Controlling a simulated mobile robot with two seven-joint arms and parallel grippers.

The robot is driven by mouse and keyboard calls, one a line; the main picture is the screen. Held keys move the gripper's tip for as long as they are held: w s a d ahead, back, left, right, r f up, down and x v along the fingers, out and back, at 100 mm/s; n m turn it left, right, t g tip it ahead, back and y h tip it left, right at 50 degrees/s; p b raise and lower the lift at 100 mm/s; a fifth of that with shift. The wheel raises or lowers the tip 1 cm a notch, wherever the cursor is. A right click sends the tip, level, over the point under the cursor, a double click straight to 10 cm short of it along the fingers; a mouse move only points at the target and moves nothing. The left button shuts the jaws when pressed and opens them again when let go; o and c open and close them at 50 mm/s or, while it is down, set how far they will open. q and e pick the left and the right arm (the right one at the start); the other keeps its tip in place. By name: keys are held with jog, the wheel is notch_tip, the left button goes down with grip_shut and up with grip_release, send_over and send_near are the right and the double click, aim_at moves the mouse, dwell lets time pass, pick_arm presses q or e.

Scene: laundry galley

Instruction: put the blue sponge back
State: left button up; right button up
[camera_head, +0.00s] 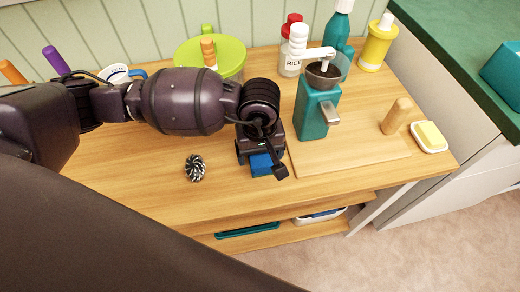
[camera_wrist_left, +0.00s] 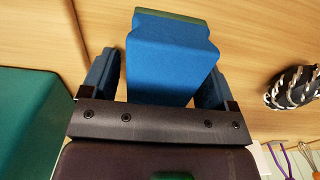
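The blue sponge (camera_head: 262,163) shows on the wooden counter just below my left gripper (camera_head: 262,158), left of the cutting board. In the left wrist view the sponge (camera_wrist_left: 170,62) is a blue block with a dark green layer at its far end. It lies between the two blue fingers of my left gripper (camera_wrist_left: 160,85). The fingers stand wide apart, one on each side, with narrow gaps showing beside the sponge. Its underside is hidden, so I cannot tell its exact contact with the counter. My right gripper is not in view.
A teal grinder (camera_head: 313,108) stands on the cutting board (camera_head: 345,155) close to the right. A green pot (camera_head: 225,55) and bottles stand behind. A white dish (camera_head: 430,146) holds a yellow block. The front counter is clear.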

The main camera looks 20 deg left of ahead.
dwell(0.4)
pick_arm(q)
jog(key=r, duration=0.3)
jog(key=r+p, duration=0.1)
jog(key=r, duration=0.2)
jog(key=r+p, duration=0.1)
jog(key=r, duration=0.3)
jog(key=shift+a, duration=0.3)
jog(key=shift+r, duration=0.45)
jog(key=shift+s+f, duration=0.1)
jog(key=shift+s, duration=0.05)
